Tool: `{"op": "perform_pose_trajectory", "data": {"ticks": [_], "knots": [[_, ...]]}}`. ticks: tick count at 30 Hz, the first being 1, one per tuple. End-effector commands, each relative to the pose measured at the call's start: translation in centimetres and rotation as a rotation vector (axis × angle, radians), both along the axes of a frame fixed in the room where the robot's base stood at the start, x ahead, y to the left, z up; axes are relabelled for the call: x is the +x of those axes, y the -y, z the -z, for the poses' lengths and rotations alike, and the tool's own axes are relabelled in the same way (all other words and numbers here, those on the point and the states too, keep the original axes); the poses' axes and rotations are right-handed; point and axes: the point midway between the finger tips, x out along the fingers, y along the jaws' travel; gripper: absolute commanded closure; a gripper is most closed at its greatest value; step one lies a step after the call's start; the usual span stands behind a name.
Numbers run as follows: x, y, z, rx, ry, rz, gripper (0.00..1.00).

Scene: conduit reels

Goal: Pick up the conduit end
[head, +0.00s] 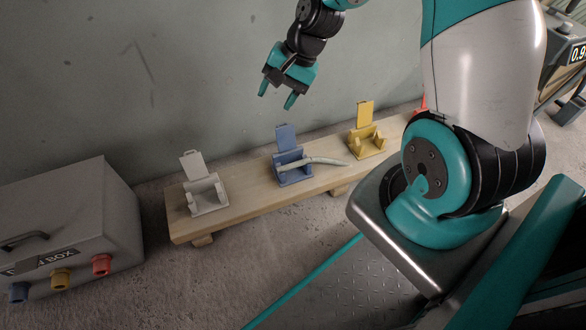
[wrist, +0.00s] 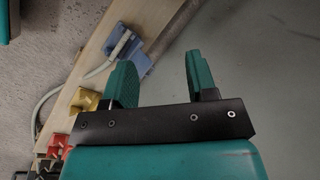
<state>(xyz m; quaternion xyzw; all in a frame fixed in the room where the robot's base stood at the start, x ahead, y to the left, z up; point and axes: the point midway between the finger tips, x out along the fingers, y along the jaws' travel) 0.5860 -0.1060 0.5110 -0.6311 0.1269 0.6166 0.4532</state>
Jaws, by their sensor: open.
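In the wrist view the conduit (wrist: 62,86) curves from the blue holder (wrist: 122,42) toward the lower left. My gripper (head: 277,96) is above and behind the bench, near the wall, well clear of the conduit. In the wrist view its two teal fingers (wrist: 158,60) are apart with nothing between them.
The wooden bench (head: 240,204) also carries a white holder (head: 206,194), a yellow holder (head: 368,145) and a red one (head: 421,103), partly hidden by my arm. A grey box (head: 70,215) with coloured sockets stands on the floor at left. The wall is close behind.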

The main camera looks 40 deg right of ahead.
Motion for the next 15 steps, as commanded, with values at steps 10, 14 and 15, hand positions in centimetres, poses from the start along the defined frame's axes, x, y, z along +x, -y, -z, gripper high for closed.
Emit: {"op": "perform_pose_trajectory", "data": {"ticks": [10,14,15], "knots": [[-1.8,12.2,16.5,0.145,-0.189,0.775,0.48],[-2.3,13.1,18.6,0.16,-0.206,0.857,0.48],[-2.2,13.1,19.2,0.163,-0.208,0.866,0.48]]}}
